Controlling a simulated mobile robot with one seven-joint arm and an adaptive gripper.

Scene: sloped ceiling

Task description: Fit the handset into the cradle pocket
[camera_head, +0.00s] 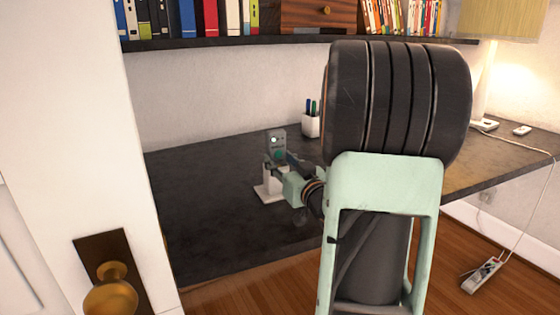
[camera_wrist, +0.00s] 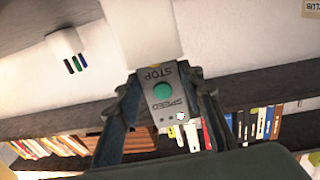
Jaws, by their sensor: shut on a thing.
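The handset (camera_head: 277,137) is a grey box with a green button and lettering. My gripper (camera_head: 280,157) is shut on it and holds it upright over the white cradle (camera_head: 266,190) on the dark desk. In the wrist view the handset (camera_wrist: 161,92) sits between both fingers (camera_wrist: 163,103), its STOP end towards the white cradle (camera_wrist: 147,30). That end meets the cradle's edge in the picture. I cannot tell whether it is inside the pocket or just above it; the pocket opening is hidden.
A white pen cup (camera_head: 311,126) stands behind and to the right of the cradle. The dark desk (camera_head: 205,215) is clear to the left. A bookshelf (camera_head: 220,43) runs above, a lamp (camera_head: 487,80) stands at right, and a white door (camera_head: 70,130) is at left.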

